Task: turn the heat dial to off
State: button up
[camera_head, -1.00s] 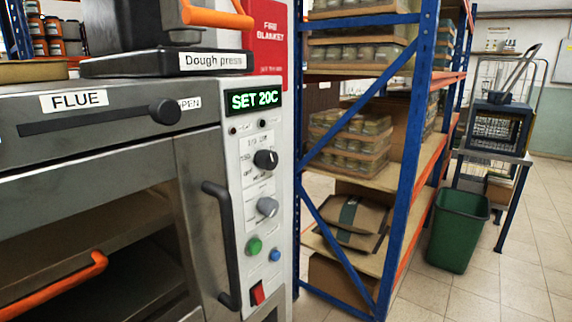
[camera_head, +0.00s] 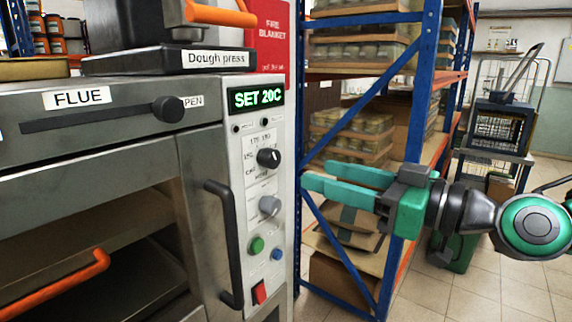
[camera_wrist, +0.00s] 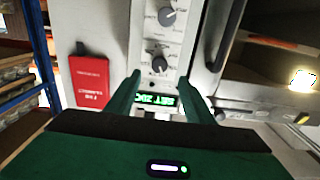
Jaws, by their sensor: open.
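The oven's white control panel has a black dial (camera_head: 268,158) below a green display (camera_head: 257,97) reading "SET 20C". A grey dial (camera_head: 269,206) sits lower. My gripper (camera_head: 314,177) is open and empty, to the right of the panel in the head view, fingers pointing left. In the wrist view the panel is upside down; the black dial (camera_wrist: 159,62) appears just beyond and between the fingertips (camera_wrist: 159,78), apparently not touched. The grey dial (camera_wrist: 167,16) is farther up.
A dark vertical oven handle (camera_head: 224,240) stands left of the dials. Green (camera_head: 256,245) and blue (camera_head: 277,254) buttons and a red switch (camera_head: 260,291) lie below. A blue-framed shelf rack (camera_head: 418,95) stands behind my arm. A red fire blanket box (camera_head: 270,35) is above.

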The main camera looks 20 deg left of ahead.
aim_at(276, 161)
jog(key=x, duration=1)
jog(key=shift+a, duration=0.3)
